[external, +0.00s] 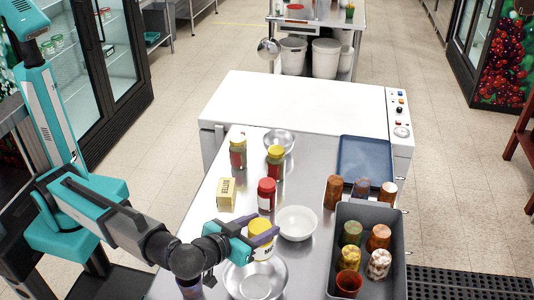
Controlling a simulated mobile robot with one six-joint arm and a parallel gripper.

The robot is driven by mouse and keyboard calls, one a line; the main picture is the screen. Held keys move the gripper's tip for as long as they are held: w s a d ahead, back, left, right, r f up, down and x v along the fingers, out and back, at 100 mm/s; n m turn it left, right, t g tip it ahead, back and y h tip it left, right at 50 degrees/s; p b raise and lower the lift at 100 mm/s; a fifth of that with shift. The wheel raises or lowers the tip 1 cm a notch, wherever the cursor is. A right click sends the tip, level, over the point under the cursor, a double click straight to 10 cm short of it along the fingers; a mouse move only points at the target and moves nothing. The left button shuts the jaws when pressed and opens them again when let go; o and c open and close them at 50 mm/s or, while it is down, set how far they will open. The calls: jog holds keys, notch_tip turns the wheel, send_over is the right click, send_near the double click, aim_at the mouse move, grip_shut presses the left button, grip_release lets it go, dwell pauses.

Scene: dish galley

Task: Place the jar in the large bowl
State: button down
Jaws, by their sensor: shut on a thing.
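My gripper (270,240) is shut on a jar (261,250) with a yellow lid and a pale label with dark letters. The jar is upright between the purple fingers, which hide part of its side. A wide metal bowl (255,287) stands at the near edge of the steel table, just below the jar in the picture. I cannot tell how high the jar is above the bowl or the table. A smaller metal bowl (279,141) stands at the far side, and a white bowl (297,223) stands right of the jar.
A red-lidded jar (266,194), two yellow-lidded jars (238,153) (275,162) and a butter box (227,194) stand on the table. A grey bin (337,250) with several jars and cups is at the right. A blue tray (366,155) lies behind it.

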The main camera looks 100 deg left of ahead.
jog(key=shift+s+d+f, duration=0.35)
jog(key=shift+s+d, duration=0.35)
jog(key=shift+d, duration=0.15)
notch_tip(320, 180, down, 4)
jog(key=shift+w+r, duration=0.1)
jog(key=shift+r, duration=0.05)
jog(key=shift+f, duration=0.25)
jog(key=shift+f+p, duration=0.8)
jog(key=shift+f, duration=2.3)
jog(key=shift+f+p, duration=0.5)
jog(key=shift+f, duration=1.35)
jog(key=shift+f, duration=0.2)
jog(key=c, duration=0.9)
grip_release()
